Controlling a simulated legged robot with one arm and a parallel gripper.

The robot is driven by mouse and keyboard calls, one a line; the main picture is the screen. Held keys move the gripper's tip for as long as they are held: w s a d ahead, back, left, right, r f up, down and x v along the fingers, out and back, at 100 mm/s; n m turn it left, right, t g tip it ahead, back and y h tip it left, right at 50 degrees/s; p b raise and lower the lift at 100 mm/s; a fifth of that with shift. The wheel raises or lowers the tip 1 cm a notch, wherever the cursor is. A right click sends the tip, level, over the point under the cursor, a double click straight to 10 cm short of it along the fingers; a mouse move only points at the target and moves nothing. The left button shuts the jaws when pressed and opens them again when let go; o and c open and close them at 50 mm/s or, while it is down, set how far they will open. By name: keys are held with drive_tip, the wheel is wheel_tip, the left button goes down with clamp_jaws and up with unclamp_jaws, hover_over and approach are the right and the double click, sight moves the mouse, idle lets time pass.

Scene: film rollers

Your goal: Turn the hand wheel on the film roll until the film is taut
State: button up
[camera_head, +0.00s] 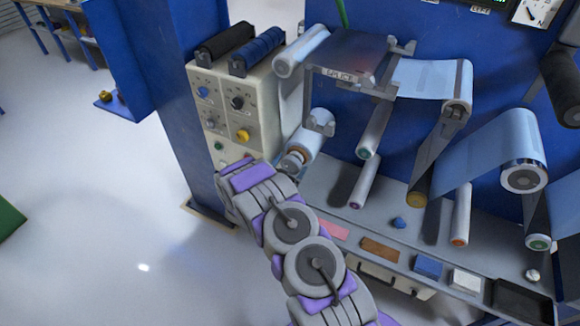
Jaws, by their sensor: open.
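The film roll (312,139) is a pale blue-white roller at the left end of the blue machine. At its near end is a round grey and brown part (295,160) that looks like the hand wheel. My gripper (237,165), at the far end of my grey and purple arm, is to the left of this wheel, in front of the control box. It looks apart from the wheel. The wrist hides most of the gripper, so its fingers are hard to make out. It is open, and I see nothing held in it.
The control box (228,115) with knobs stands behind my gripper, beside a blue pillar (160,110). Several rollers carry film (480,150) to the right. A grey shelf (330,190) below holds coloured blocks and a black tray (522,300).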

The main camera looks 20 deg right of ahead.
drive_tip(key=shift+c, duration=0.4)
drive_tip(key=c, duration=0.7)
drive_tip(key=shift+r+n+p, duration=0.1)
drive_tip(key=shift+n+p, duration=0.2)
drive_tip(key=shift+p, duration=0.1)
drive_tip(key=n+p, duration=0.3)
drive_tip(key=shift+a+r+n, duration=0.1)
drive_tip(key=shift+n, duration=0.2)
drive_tip(key=n+p, duration=0.1)
drive_tip(key=n, duration=0.1)
drive_tip(key=shift+n, duration=0.3)
drive_tip(key=shift+w+n+p, duration=0.2)
drive_tip(key=shift+n+p, duration=0.45)
drive_tip(key=shift+n, duration=0.75)
drive_tip(key=shift+a, duration=0.1)
